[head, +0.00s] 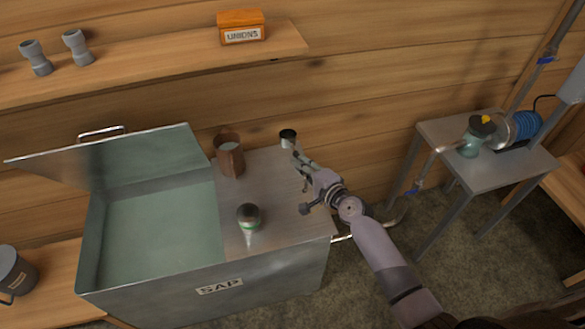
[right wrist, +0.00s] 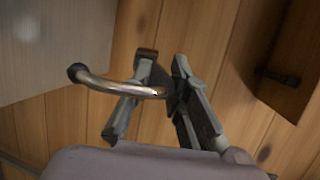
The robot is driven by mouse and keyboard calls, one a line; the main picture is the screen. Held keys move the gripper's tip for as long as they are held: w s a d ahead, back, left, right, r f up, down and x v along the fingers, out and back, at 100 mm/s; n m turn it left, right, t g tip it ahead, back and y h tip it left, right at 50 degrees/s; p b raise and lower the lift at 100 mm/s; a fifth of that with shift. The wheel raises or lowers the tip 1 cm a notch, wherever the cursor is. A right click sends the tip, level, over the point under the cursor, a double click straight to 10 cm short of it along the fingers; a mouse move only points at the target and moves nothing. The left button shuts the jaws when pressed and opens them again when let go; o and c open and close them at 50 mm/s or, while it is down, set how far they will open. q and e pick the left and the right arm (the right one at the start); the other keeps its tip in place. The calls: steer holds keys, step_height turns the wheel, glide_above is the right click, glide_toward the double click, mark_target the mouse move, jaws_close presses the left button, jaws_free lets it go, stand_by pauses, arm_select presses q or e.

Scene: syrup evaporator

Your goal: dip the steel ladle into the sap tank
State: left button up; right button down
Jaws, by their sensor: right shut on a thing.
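The sap tank (head: 222,284) is a steel box marked SAP at the left of the head view. Its lid (head: 150,155) is tilted up at the back, and pale green shows inside its open left part. My right gripper (head: 301,160) is over the back right corner of the tank's flat cover (head: 272,185). It is shut on the steel ladle, whose small dark-mouthed cup (head: 288,138) shows just beyond the fingers. In the right wrist view a curved metal handle (right wrist: 125,88) with a dark knob runs between the fingers (right wrist: 160,95). My left gripper is not in view.
A brown mug (head: 229,158) and a green-banded jar (head: 248,216) stand on the cover. A grey pail (head: 14,272) is at far left. A shelf (head: 150,66) holds an orange box (head: 241,27) and two grey fittings. A pump stands on a metal table (head: 480,165) at right.

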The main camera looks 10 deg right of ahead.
arm_select(q)
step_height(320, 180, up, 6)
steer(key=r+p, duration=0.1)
steer(key=p, duration=0.4)
arm_select(e)
step_height(320, 180, up, 7)
steer(key=shift+r, duration=0.15)
steer(key=shift+s, duration=0.25)
arm_select(q)
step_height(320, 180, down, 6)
steer(key=b, duration=0.5)
arm_select(e)
steer(key=s, duration=3.4)
steer(key=shift+s+a, duration=0.2)
steer(key=shift+a, duration=0.1)
arm_select(q)
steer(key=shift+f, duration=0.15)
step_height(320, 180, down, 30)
steer(key=b, duration=3.1)
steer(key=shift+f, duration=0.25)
arm_select(e)
step_height(320, 180, down, 26)
steer(key=n+t+y, duration=0.1)
steer(key=t, duration=0.3)
steer(key=shift+n, duration=0.3)
